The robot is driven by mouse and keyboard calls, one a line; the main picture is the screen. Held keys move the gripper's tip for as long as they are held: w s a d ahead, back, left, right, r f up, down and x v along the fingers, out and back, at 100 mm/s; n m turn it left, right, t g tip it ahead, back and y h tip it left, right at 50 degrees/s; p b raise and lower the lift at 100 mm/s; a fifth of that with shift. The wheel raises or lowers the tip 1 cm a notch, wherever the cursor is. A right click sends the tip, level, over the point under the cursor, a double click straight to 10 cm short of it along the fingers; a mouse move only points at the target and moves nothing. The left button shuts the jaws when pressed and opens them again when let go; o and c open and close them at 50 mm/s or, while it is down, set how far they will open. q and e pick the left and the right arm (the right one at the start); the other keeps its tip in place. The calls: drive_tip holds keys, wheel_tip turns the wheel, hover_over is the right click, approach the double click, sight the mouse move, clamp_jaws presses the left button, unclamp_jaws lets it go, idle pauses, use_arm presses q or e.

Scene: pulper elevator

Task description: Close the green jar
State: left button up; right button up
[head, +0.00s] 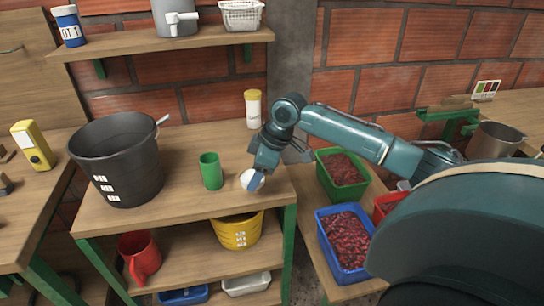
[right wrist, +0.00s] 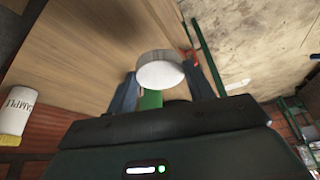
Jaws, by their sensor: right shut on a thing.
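The green jar (head: 211,171) stands upright on the wooden table in the head view, with its top open. Part of a green shape (right wrist: 151,100), likely the jar, shows below the lid in the right wrist view. My right gripper (head: 256,181) is shut on a white round lid (head: 250,180), just right of the jar and apart from it. In the right wrist view the lid (right wrist: 160,70) sits between the two fingers of the gripper (right wrist: 165,85). My left gripper is in neither view.
A large black bucket (head: 118,160) stands left of the jar. A white sample bottle with a yellow cap (head: 253,110) stands behind, near the wall. A shelf (head: 160,42) hangs above. Bins of red berries (head: 343,240) lie to the right. Bare tabletop lies around the jar.

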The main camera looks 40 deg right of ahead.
drive_tip(key=a+m, duration=0.1)
drive_tip(key=s+a, duration=0.1)
drive_tip(key=a, duration=0.1)
drive_tip(key=s+a+m, duration=0.1)
drive_tip(key=a, duration=0.1)
drive_tip(key=shift+s+a+m+t+h, duration=0.15)
drive_tip(key=shift+m+t+h, duration=0.15)
drive_tip(key=shift+h, duration=0.1)
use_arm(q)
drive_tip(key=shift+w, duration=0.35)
use_arm(e)
drive_tip(key=s+a+r+m+h, duration=0.2)
drive_tip(key=s+a+r+m, duration=0.1)
drive_tip(key=s+a+m, duration=0.3)
drive_tip(key=shift+s+a+t, duration=0.3)
drive_tip(key=shift+s+a, duration=0.55)
drive_tip(key=shift+a, duration=0.4)
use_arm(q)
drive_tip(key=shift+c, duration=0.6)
